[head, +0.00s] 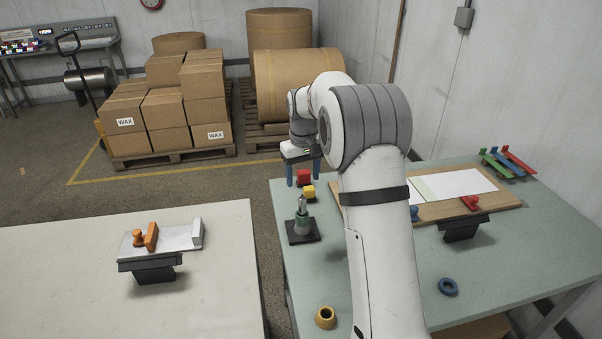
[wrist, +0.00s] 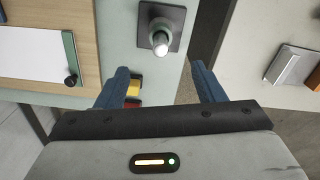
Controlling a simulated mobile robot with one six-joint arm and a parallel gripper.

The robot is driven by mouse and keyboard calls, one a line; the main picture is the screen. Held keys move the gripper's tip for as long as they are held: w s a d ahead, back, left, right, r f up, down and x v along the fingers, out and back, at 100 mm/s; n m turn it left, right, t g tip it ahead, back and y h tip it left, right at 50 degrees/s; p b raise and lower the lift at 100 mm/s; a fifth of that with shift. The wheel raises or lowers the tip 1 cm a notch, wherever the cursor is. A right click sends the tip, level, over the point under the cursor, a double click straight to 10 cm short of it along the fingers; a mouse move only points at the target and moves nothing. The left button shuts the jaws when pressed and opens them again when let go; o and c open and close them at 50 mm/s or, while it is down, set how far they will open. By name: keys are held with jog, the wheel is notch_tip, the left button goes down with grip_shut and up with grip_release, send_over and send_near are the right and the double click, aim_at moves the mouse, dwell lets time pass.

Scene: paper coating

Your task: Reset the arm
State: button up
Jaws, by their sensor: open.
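My gripper (head: 304,172) is open, its two blue fingers pointing down near the far left edge of the green table (head: 440,285). In the wrist view the gripper (wrist: 164,84) shows both fingers apart with nothing between them. A red block (head: 304,177) and a yellow block (head: 309,192) sit on the table beside the fingers. In the wrist view the yellow block (wrist: 133,88) is partly hidden behind one finger. My white arm reaches over the table and hides part of it.
A metal-topped device on a dark square base (head: 302,236) stands nearer on the table. A wooden board (head: 490,211) with paper lies at right. A pale table (head: 220,290) stands left, across a gap.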

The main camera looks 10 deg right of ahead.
jog(key=s+r+m+t, duration=0.1)
jog(key=s+r, duration=0.4)
jog(key=s, duration=0.3)
jog(key=s+r+t, duration=0.1)
jog(key=s+r, duration=0.3)
jog(key=s, duration=0.4)
jog(key=s+f+m+t, duration=0.1)
jog(key=s+f, duration=0.1)
jog(key=s, duration=1.8)
jog(key=shift+f+m, duration=0.3)
jog(key=shift+d, duration=0.1)
jog(key=shift+c, duration=0.4)
